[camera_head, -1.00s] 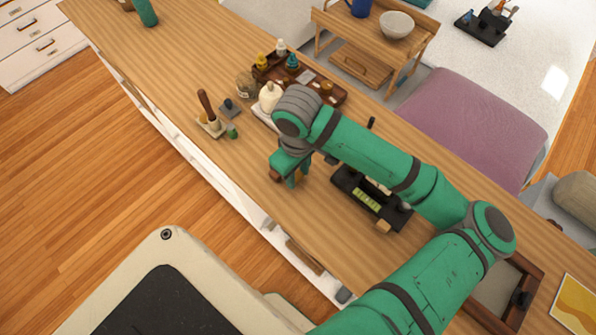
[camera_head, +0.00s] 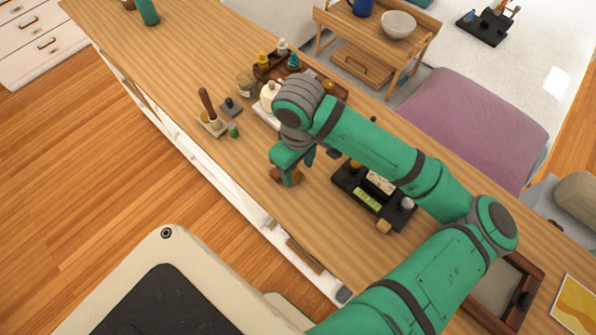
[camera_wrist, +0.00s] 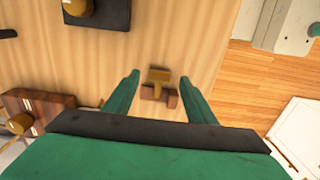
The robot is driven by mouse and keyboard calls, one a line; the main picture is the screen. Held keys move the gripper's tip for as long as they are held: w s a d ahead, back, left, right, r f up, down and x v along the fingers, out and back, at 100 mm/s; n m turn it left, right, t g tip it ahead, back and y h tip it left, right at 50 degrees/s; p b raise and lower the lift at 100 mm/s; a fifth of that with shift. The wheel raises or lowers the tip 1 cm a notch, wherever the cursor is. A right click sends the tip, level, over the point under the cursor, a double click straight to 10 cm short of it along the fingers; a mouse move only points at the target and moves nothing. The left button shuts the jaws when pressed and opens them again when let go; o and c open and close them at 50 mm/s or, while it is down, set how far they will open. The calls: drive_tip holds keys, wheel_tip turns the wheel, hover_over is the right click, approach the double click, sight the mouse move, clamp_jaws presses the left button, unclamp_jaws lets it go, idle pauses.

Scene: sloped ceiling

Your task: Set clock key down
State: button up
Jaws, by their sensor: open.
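The clock key looks to be the small brass T-shaped piece (camera_wrist: 159,76) in the wrist view. It is at a small brown wooden rest (camera_wrist: 172,97) on the table; whether it lies on the rest or just above it is hard to tell. My gripper (camera_wrist: 159,80) is open, with one green finger on each side of the key and a visible gap to both. In the head view my gripper (camera_head: 292,172) is over the table near its front edge, with brown wood (camera_head: 289,179) at its fingers; the key is not distinct there.
A black stand (camera_head: 345,187) with labels and knobs is right of my gripper. Bare tabletop (camera_head: 165,65) extends far left.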

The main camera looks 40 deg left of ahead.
sight(298, 178)
wheel_tip(298, 178, up, 10)
idle(0.4)
drive_tip(key=shift+f, duration=0.15)
idle(0.3)
